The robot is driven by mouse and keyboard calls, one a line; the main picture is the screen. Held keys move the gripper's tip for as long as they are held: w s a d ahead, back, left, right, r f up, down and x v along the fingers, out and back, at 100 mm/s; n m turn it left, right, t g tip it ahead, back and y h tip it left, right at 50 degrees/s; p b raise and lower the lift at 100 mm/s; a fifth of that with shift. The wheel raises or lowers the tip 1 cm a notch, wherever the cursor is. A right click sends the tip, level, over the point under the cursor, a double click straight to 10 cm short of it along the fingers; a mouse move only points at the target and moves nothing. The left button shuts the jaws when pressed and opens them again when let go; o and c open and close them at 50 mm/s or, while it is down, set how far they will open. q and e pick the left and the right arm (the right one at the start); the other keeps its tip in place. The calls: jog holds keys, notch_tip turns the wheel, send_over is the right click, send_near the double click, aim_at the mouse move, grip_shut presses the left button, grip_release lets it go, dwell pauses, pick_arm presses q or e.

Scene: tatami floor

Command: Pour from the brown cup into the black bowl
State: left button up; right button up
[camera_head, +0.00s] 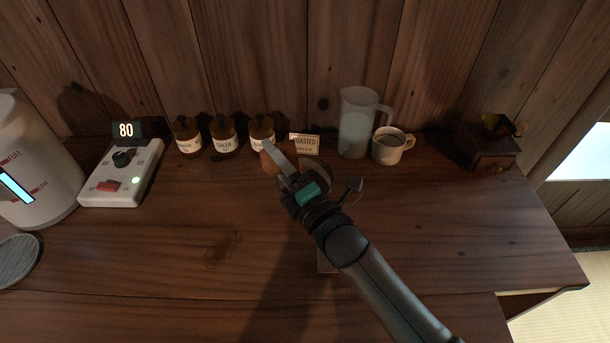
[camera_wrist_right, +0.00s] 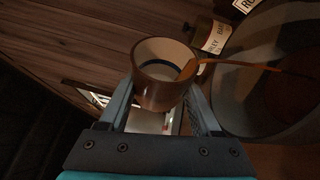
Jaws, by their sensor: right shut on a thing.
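The brown cup (camera_wrist_right: 155,92) is held between the two fingers of my right gripper (camera_wrist_right: 160,105), and its pale inside with a dark blue ring shows. In the head view a small brown part of the cup (camera_head: 266,161) shows beside my right gripper (camera_head: 277,163). The cup looks tilted, and an orange-brown stream runs from its lip across the black bowl (camera_wrist_right: 235,95). The bowl is large and dark at the right of the wrist view; its contents are too dark to tell. In the head view the gripper mostly hides it. My left gripper is not in view.
Several brown jars (camera_head: 223,136) and a sign (camera_head: 305,144) stand along the wall. A pitcher (camera_head: 355,125), a white mug (camera_head: 389,147) and a dark wooden box (camera_head: 487,150) are at the right. A kettle (camera_head: 35,165) and a control box (camera_head: 122,173) are left. The front counter is mostly clear.

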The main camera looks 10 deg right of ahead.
jog(key=shift+d+r+m+t, duration=0.2)
jog(key=shift+r+m+t, duration=0.15)
jog(key=shift+m, duration=0.55)
dwell(0.4)
